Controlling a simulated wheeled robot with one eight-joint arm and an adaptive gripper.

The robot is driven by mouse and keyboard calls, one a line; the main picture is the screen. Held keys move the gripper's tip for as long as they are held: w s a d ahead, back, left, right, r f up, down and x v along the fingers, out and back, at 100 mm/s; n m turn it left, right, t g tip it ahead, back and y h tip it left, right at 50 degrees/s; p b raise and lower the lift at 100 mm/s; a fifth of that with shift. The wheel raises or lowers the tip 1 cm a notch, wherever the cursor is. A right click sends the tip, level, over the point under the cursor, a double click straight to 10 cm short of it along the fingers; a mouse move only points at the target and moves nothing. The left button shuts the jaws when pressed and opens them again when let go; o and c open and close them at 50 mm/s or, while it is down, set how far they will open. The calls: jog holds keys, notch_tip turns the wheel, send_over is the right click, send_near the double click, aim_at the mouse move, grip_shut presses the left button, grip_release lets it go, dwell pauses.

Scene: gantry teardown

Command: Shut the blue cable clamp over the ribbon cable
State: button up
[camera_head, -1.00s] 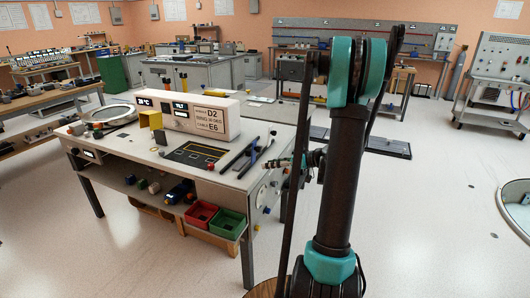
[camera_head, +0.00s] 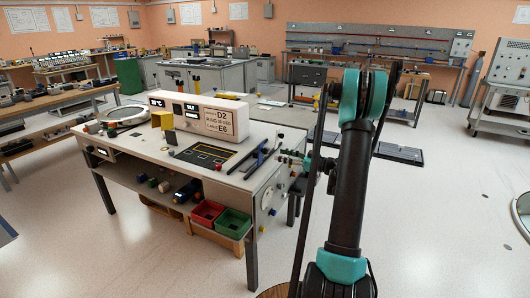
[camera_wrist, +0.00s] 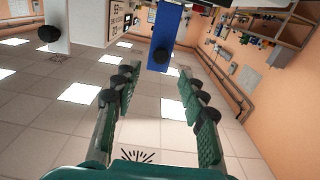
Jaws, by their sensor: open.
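In the head view my gripper (camera_head: 291,158) is at the right end of the workbench, beside a small blue part (camera_head: 261,157) among dark bars. I cannot make out the ribbon cable in either view.
The workbench (camera_head: 135,141) carries a white console (camera_head: 205,117), a yellow block (camera_head: 162,119) and a black marked mat (camera_head: 203,154). Red (camera_head: 207,212) and green (camera_head: 234,224) bins sit below. A white panel (camera_wrist: 85,20) stands left of the blue bar.

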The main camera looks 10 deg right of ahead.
aim_at(267, 151)
jog(key=x, duration=0.9)
grip_shut()
